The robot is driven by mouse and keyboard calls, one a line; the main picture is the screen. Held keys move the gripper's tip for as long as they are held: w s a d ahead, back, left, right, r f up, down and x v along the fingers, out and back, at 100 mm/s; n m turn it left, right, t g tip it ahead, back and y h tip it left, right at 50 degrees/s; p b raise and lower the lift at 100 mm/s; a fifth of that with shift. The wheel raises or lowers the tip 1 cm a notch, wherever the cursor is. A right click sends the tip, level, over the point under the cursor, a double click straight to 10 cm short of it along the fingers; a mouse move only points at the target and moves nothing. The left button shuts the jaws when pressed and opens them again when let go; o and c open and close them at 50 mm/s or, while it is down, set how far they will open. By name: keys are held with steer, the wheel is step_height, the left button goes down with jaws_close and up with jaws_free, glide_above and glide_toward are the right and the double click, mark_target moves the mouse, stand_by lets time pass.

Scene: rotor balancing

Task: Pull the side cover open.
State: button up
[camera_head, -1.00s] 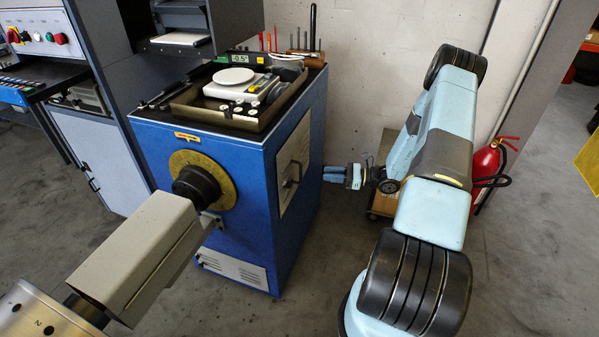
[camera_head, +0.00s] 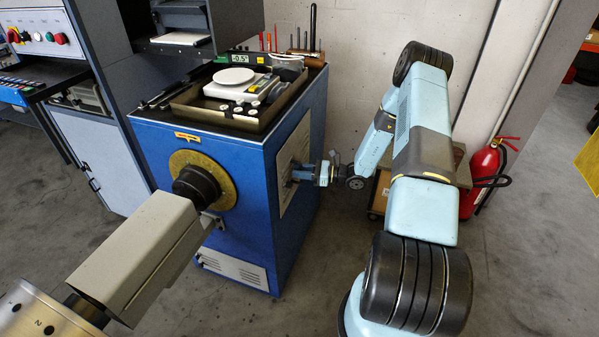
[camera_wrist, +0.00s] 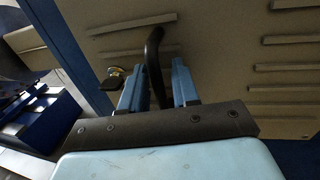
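The side cover (camera_head: 300,138) is a beige panel on the right side of the blue machine cabinet (camera_head: 250,220). It looks flush with the cabinet. In the wrist view the cover (camera_wrist: 222,60) has raised slats and a black bar handle (camera_wrist: 154,48). My gripper (camera_head: 291,176) is at the cover and hides the handle in the head view. In the wrist view my gripper's blue fingers (camera_wrist: 159,68) stand apart, one on each side of the handle. A gap shows on the right of the handle; contact on the left is unclear.
A scale (camera_head: 238,84) stands on the cabinet top. A red fire extinguisher (camera_head: 484,178) and a low wooden trolley (camera_head: 378,196) stand by the wall.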

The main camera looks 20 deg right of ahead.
steer(key=shift+c, duration=0.4)
jaws_close()
steer(key=shift+d, duration=0.1)
